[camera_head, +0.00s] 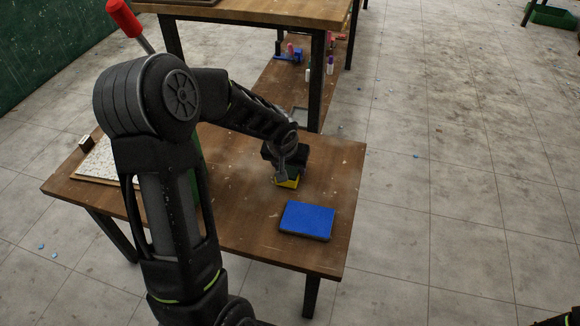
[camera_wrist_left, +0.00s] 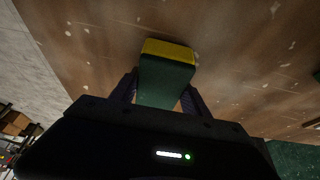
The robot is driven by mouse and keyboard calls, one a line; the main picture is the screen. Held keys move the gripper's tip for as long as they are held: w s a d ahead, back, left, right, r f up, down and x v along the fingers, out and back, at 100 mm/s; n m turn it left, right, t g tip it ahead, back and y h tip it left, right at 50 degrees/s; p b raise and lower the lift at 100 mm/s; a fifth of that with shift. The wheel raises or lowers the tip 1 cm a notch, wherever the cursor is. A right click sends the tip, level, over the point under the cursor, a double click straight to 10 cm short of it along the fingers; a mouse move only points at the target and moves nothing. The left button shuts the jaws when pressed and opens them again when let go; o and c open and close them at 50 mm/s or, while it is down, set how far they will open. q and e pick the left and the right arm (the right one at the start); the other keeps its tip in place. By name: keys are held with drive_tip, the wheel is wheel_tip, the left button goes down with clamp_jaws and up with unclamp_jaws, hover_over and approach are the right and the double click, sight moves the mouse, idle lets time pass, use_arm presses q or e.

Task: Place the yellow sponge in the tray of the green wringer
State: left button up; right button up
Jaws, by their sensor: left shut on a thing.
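The sponge has a yellow layer and a green layer. In the head view its yellow part (camera_head: 288,183) shows under my left gripper (camera_head: 287,174). In the left wrist view the sponge (camera_wrist_left: 167,72) sits between the two fingers, green toward me and yellow at the far end. My left gripper is shut on it, low over the wooden table; I cannot tell whether the sponge touches the top. The green wringer (camera_head: 196,170) is mostly hidden behind my left arm; only a strip of green shows, and its tray is out of sight. My right gripper is not in view.
A blue pad (camera_head: 307,220) lies on the table (camera_head: 255,228) in front of the gripper. A white speckled sheet (camera_head: 103,165) and a small block (camera_head: 86,143) lie at the left. A red-handled rod (camera_head: 123,17) rises behind my arm. A higher table (camera_head: 265,12) stands behind.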

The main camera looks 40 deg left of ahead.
use_arm(q)
drive_tip(key=shift+f, duration=0.15)
drive_tip(key=o, duration=1.3)
drive_tip(key=shift+r, duration=0.4)
drive_tip(key=p+v, duration=0.3)
drive_tip(key=v, duration=0.8)
drive_tip(key=shift+s+d+r, duration=0.15)
drive_tip(key=shift+s+r, duration=0.05)
